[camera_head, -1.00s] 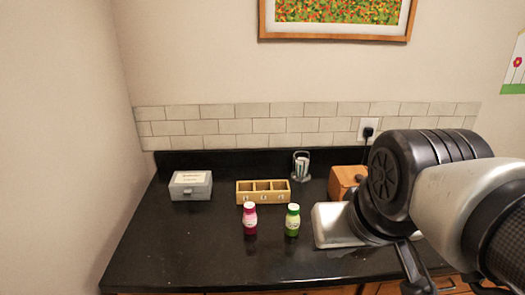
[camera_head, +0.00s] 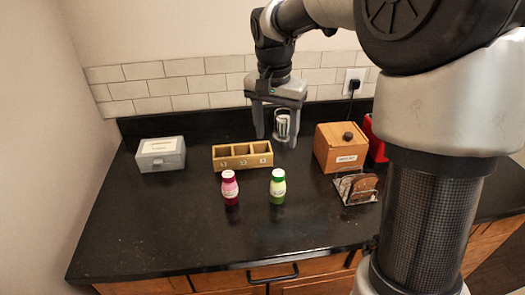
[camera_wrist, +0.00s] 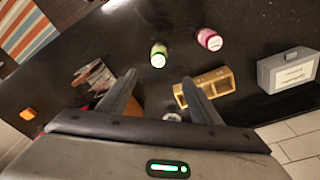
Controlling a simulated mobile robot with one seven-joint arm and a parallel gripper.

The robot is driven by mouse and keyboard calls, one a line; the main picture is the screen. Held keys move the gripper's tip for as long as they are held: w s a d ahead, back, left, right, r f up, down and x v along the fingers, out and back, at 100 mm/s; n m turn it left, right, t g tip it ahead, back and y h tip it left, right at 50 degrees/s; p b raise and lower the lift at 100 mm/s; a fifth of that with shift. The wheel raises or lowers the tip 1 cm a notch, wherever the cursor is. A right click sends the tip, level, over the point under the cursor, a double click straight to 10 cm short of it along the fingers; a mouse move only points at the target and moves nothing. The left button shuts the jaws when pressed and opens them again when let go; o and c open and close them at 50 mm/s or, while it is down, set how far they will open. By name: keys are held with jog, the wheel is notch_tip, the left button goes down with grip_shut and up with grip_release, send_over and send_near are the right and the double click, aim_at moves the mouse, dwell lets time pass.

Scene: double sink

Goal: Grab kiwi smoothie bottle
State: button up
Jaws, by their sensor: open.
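The kiwi smoothie bottle is most likely the green bottle (camera_head: 278,187) with a white cap, upright on the black counter. It also shows in the wrist view (camera_wrist: 158,55), ahead of my fingers. A pink bottle (camera_head: 230,188) with a white cap stands to its left in the head view, and in the wrist view (camera_wrist: 209,39). My gripper (camera_head: 276,136) is open and points down above the counter, farther back than the green bottle and apart from it. In the wrist view my gripper (camera_wrist: 166,85) has nothing between its fingers.
A wooden three-compartment box (camera_head: 243,156) stands behind the bottles. A grey box (camera_head: 161,154) is at the left. A wooden box with a dark knob (camera_head: 341,147) and a wire rack holding brown slices (camera_head: 357,188) are at the right. The counter (camera_head: 160,235) before the bottles is clear.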

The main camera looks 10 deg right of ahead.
send_near(278, 173)
notch_tip(278, 173, down, 5)
jog(key=shift+w+f, duration=0.15)
jog(key=shift+f, duration=0.05)
jog(key=shift+w+d+f, duration=0.15)
jog(key=shift+f, duration=0.85)
jog(key=shift+w+d+f, duration=0.1)
jog(key=shift+w+f, duration=0.05)
jog(key=shift+f, duration=0.85)
jog(key=shift+w+d+f, duration=0.1)
jog(key=shift+d+f, duration=0.05)
jog(key=shift+f, duration=0.85)
jog(key=shift+r, duration=0.1)
jog(key=c, duration=1.2)
